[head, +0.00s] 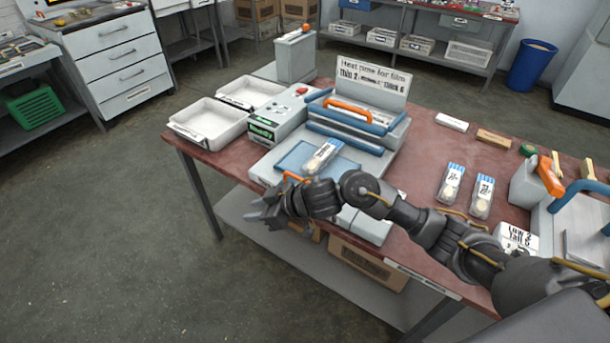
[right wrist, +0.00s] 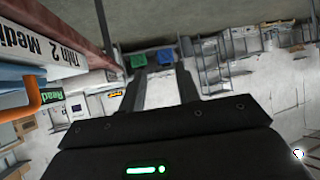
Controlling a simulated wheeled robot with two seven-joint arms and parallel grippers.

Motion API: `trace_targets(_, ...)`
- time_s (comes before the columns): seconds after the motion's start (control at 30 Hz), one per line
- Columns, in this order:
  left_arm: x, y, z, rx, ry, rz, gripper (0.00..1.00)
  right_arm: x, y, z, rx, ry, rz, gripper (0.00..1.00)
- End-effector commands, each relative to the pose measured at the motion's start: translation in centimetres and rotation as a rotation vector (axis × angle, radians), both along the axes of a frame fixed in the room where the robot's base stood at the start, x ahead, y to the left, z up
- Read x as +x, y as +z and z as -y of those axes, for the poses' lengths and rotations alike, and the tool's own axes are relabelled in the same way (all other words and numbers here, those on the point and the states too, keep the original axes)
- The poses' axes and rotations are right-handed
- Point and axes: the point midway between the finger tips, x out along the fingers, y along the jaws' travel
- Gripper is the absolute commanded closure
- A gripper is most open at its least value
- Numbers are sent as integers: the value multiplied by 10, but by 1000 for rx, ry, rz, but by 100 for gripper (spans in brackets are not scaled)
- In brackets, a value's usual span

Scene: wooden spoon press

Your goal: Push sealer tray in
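The sealer (head: 365,118) stands on the red-brown table with an orange handle on its blue upper bar. Its pale grey tray (head: 268,165) sticks out toward the front, with a blue mat (head: 292,158) on it. A small labelled bag (head: 322,157) lies on the mat. An orange tray handle (head: 292,178) shows at the front edge, partly hidden by my right arm. My right gripper (head: 262,213) is just in front of the tray, past the table's edge. In the right wrist view its two fingers (right wrist: 162,75) are apart with nothing between them. My left gripper is out of view.
A control box (head: 275,122) with a green display and two white bins (head: 207,122) stand left of the sealer. Two more bags (head: 452,182) lie to the right. Another device (head: 580,215) with blue and orange handles is at the far right. Open floor lies left.

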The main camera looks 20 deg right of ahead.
Motion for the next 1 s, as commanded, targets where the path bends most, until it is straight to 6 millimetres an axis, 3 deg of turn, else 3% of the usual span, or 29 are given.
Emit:
trace_targets(0.17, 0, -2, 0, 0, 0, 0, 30, 23, 27, 28, -97, 79, -93, 67)
trace_targets(0.4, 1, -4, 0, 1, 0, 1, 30, 47, 75, 119, -271, -20, -351, 67)
trace_targets(0.6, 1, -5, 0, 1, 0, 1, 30, 49, 110, 173, -328, -154, -497, 67)
trace_targets(0.8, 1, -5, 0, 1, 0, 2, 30, 48, 119, 187, -339, -197, -540, 67)
trace_targets(1.0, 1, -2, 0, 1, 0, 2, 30, 50, 110, 183, -339, -196, -541, 67)
